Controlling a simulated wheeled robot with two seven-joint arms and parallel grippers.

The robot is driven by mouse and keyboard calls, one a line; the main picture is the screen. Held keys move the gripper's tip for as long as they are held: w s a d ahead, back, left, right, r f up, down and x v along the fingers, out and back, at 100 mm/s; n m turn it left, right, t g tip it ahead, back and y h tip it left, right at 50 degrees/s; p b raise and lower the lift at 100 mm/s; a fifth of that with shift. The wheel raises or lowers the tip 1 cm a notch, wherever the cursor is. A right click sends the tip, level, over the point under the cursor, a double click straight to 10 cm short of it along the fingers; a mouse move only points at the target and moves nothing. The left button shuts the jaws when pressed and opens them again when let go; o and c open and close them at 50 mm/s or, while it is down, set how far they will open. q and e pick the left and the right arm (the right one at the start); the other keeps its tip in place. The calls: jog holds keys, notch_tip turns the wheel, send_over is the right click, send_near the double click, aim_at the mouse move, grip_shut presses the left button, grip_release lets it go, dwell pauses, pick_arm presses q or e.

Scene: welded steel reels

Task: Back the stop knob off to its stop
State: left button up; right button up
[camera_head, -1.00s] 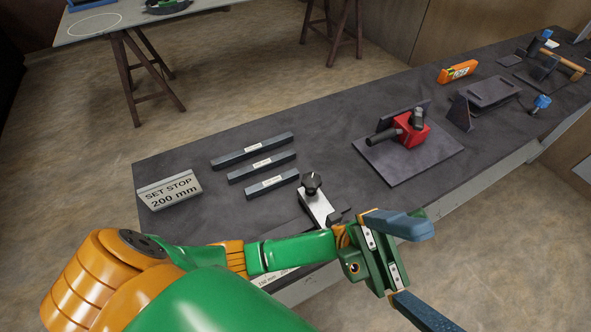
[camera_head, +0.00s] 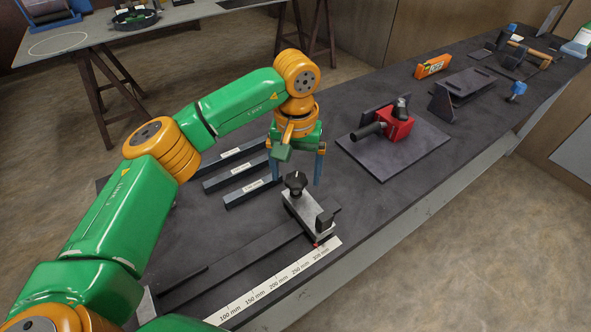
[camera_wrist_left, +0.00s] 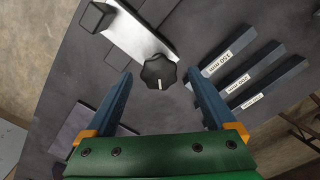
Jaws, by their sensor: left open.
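The stop knob (camera_head: 296,183) is a black lobed knob on top of a silver stop block (camera_head: 309,214), which sits on a dark rail along the bench's front edge. In the left wrist view the knob (camera_wrist_left: 159,71) shows a white mark and lies just beyond the space between the fingertips. My left gripper (camera_head: 299,182) points down over the knob, its blue fingers spread and open. In the left wrist view the gripper (camera_wrist_left: 160,75) is empty, with a finger on each side below the knob. My right gripper is not in view.
A scale strip (camera_head: 275,281) runs along the rail. Several labelled dark gauge bars (camera_head: 234,156) lie left of the block, partly behind my arm. A red clamp (camera_head: 398,124) stands on a plate to the right. An orange device (camera_head: 433,66) lies farther back.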

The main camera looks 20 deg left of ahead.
pick_arm(q)
jog(key=shift+s, duration=0.1)
jog(key=shift+c, duration=0.6)
jog(key=c, duration=1.2)
jog(key=shift+c, duration=0.2)
